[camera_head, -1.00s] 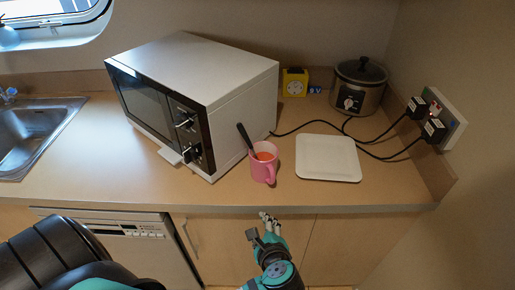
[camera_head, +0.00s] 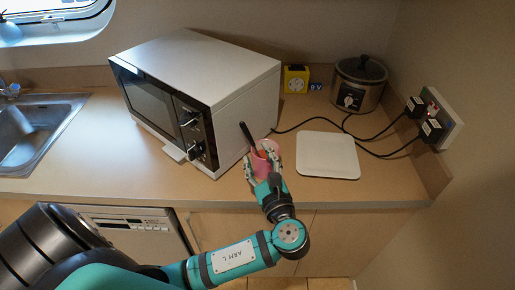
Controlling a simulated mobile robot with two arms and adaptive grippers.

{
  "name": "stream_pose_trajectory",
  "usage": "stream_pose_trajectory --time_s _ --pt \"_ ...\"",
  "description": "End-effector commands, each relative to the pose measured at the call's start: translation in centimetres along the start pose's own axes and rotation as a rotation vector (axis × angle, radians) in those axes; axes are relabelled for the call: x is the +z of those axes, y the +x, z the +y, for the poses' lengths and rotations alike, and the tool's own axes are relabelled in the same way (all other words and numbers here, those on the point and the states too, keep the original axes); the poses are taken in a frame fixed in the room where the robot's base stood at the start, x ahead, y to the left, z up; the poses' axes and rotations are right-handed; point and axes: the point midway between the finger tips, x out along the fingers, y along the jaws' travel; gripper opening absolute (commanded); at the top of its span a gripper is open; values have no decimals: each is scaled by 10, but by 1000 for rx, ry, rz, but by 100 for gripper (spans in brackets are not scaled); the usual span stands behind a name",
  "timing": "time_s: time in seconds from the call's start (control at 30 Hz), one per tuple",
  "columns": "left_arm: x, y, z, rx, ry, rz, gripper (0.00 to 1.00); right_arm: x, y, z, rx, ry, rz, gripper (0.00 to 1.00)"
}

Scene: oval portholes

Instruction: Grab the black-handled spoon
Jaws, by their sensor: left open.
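The black-handled spoon (camera_head: 247,135) stands tilted in a pink mug (camera_head: 272,146), its dark handle leaning up and to the left, beside the microwave's right side. My left gripper (camera_head: 261,160) is open in front of the mug, its fingers overlapping the mug in the picture. The spoon handle's upper part rises beyond the fingertips. The gripper hides most of the mug and the lower part of the spoon. I cannot tell whether the fingers touch the mug. My right gripper is not in view.
A white microwave (camera_head: 205,68) stands close on the left. A white square plate (camera_head: 327,156) lies to the right. Behind are a yellow timer (camera_head: 295,79) and a slow cooker (camera_head: 358,84). Black cables (camera_head: 385,135) run to wall plugs. A sink (camera_head: 35,125) is far left.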

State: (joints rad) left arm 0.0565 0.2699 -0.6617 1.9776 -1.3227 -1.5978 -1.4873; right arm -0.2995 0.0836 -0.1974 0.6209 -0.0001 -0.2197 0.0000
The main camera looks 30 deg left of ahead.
Motion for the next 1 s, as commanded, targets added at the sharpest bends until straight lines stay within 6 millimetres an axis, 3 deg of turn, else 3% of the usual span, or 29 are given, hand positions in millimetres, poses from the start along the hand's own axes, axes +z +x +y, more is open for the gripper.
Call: stream_pose_trajectory --time_s 0.1,0.37,0.63,0.97,1.0 --pt "2 20 -1 -1 1 -3 42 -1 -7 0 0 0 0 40" --pt "-1 39 0 -1 1 0 42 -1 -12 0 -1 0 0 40" --pt "-10 76 1 0 2 -1 42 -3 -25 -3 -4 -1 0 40" --pt "-13 84 2 -1 -1 3 42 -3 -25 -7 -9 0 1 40" --pt "-13 84 2 -1 -1 3 38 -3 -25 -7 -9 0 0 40"
